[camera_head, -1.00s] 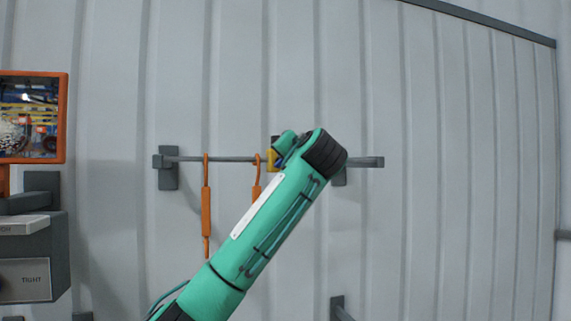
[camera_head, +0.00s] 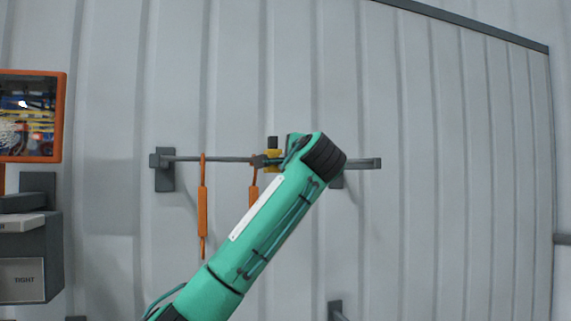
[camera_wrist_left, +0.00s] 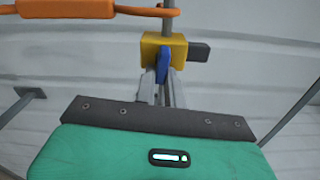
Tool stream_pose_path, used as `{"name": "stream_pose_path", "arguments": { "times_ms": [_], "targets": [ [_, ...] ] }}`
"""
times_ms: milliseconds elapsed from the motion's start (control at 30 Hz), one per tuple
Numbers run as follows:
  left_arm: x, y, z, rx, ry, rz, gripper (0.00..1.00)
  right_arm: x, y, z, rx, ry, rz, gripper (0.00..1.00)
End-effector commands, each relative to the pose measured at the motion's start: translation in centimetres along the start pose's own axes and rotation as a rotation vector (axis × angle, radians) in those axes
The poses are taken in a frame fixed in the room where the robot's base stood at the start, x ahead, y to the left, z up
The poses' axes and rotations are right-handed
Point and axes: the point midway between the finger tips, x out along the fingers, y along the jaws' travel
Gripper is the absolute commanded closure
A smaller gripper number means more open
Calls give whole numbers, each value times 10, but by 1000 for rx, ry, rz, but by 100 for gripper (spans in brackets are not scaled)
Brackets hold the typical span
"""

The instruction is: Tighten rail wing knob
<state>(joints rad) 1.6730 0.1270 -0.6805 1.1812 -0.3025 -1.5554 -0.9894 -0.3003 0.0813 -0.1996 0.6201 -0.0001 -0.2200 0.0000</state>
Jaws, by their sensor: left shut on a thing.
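A yellow block (camera_head: 270,154) sits on the grey wall rail (camera_head: 215,159), and it also shows in the left wrist view (camera_wrist_left: 151,50). A dark grey stub (camera_wrist_left: 199,52) sticks out of its side. The blue wing knob (camera_wrist_left: 163,62) is on the block's near face. My left gripper (camera_wrist_left: 163,80) is at the knob, its two grey fingers shut on either side of it. In the head view my left forearm and wrist cover the rail right of the block, and the fingertips are mostly hidden. My right gripper is not in view.
Two orange hangers (camera_head: 203,208) hang from the rail left of my arm. One crosses the top of the left wrist view (camera_wrist_left: 65,9). An orange-framed panel (camera_head: 62,115) and a grey box labelled TIGHT (camera_head: 25,280) stand at the left. The wall right of my arm is mostly clear.

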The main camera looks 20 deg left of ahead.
Motion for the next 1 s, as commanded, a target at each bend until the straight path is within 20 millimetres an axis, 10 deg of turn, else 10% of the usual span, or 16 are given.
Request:
{"name": "stream_pose_path", "arguments": {
  "times_ms": [1000],
  "targets": [
    [0, 7, -1, 298, 1, 5, 100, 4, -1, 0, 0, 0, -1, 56]
  ]
}}
